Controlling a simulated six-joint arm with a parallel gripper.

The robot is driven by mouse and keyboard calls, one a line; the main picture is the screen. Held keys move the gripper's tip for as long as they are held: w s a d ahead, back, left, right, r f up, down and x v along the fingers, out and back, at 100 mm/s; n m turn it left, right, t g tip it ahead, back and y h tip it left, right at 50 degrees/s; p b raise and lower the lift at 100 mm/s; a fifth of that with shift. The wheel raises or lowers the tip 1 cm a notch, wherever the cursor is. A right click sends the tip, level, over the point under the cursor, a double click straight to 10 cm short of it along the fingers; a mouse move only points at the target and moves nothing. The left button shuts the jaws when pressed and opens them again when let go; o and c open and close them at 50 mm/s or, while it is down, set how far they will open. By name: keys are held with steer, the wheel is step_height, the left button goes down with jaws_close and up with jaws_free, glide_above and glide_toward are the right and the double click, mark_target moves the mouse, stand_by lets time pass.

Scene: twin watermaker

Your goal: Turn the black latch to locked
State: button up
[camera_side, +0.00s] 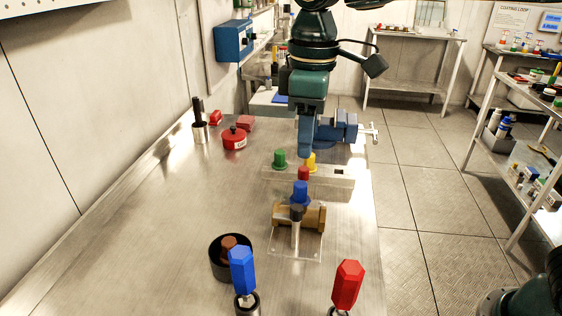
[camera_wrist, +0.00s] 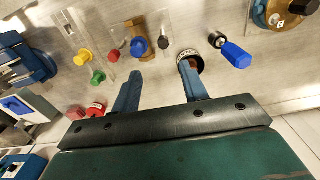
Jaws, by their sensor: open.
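A brass valve (camera_side: 313,217) with a blue knob and a black-tipped lever (camera_side: 296,213) stands mid-bench. Behind it are green (camera_side: 280,158), yellow and red knobs and a blue vise (camera_side: 337,128). A red lidded pot (camera_side: 234,139) stands left. The bench's left middle is clear.

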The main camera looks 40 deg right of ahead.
mark_target(296, 207)
steer(key=shift+w+a+f, duration=0.3)
steer(key=shift+a, duration=0.35)
step_height(296, 207, down, 14)
steer(key=shift+r, duration=0.1)
stand_by(0.5)
steer(key=shift+c, duration=0.2)
jaws_close()
